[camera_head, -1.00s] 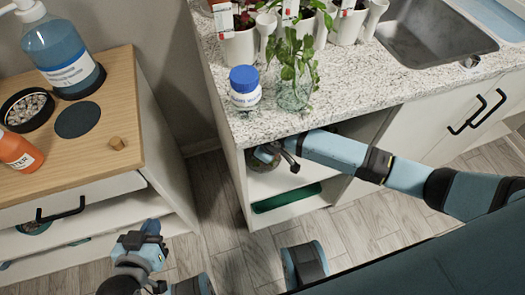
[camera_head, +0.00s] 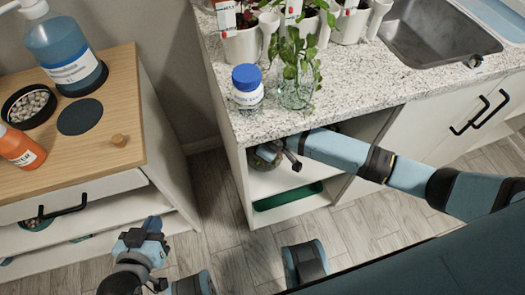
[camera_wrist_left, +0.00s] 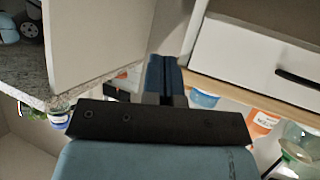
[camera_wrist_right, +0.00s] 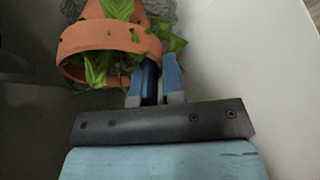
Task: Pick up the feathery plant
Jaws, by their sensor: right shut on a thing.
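A terracotta pot (camera_wrist_right: 108,38) with green leaves shows in the right wrist view, tilted in the picture. My right gripper (camera_wrist_right: 158,62) is shut at the pot's rim, with leaves beside its fingers. In the head view this gripper reaches into the open cabinet space under the counter, where the pot is mostly hidden. The leaves look fairly broad; I cannot tell whether this is the feathery plant. My left gripper (camera_head: 152,228) is low beside the wooden-topped cabinet; its fingers look together and empty in the left wrist view (camera_wrist_left: 163,75).
The counter (camera_head: 270,122) above holds a blue-capped jar (camera_head: 247,88), a glass vessel with a leafy cutting (camera_head: 296,92), several white pots and a sink (camera_head: 430,40). A green tray (camera_head: 288,197) lies low in the cabinet. The wooden top (camera_head: 110,105) holds bottles and a pebble bowl.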

